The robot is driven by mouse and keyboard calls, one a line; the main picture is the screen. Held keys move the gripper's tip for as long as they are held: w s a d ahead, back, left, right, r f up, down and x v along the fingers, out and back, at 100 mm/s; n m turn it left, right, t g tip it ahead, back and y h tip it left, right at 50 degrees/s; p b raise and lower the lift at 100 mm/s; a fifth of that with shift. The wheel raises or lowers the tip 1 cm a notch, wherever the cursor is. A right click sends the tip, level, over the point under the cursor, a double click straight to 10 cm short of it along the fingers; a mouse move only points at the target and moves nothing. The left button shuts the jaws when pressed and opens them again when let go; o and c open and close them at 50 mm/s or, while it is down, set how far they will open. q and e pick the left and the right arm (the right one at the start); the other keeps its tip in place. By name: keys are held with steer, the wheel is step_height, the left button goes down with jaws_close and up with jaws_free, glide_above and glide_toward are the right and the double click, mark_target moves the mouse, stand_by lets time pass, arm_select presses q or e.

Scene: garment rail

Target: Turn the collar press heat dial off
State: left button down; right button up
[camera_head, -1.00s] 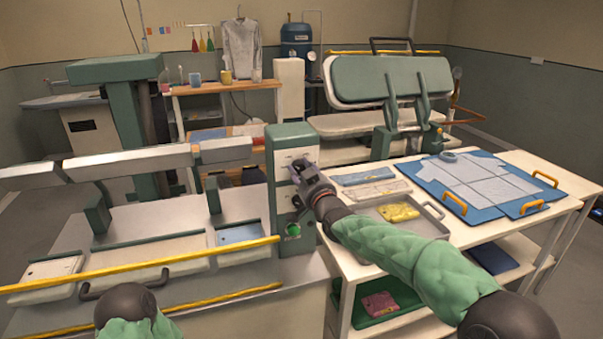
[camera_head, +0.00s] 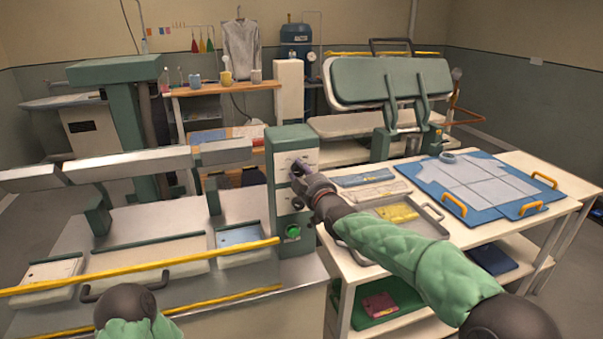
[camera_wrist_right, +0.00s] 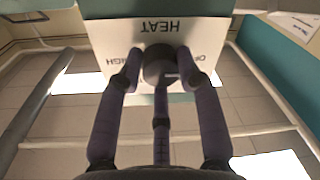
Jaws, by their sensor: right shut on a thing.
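The heat dial (camera_wrist_right: 158,67) is a dark round knob on a white plate (camera_wrist_right: 120,35) in the right wrist view. The plate reads HEAT upside down, with HIGH partly covered on the left and another partly covered label on the right. My right gripper (camera_wrist_right: 160,72) is shut on the dial, one finger on each side. In the head view my right gripper (camera_head: 298,172) is at the front of the green control box (camera_head: 284,137) and covers the dial. I cannot tell the dial's exact setting. Only part of my left arm shows, at the bottom left.
A green button (camera_head: 293,231) sits low on the box's front. The collar press with its yellow bar (camera_head: 150,267) stands to the left. A worktable with a metal tray (camera_head: 432,232) and a blue board (camera_head: 455,181) stands to the right, under my right forearm.

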stand_by(0.4)
steer(key=o, duration=1.1)
steer(key=shift+o, duration=0.2)
steer(key=shift+s, duration=0.1)
steer(key=v, duration=1.1)
steer(key=shift+s+d, duration=0.15)
steer(key=shift+s, duration=0.2)
steer(key=shift+f, duration=0.1)
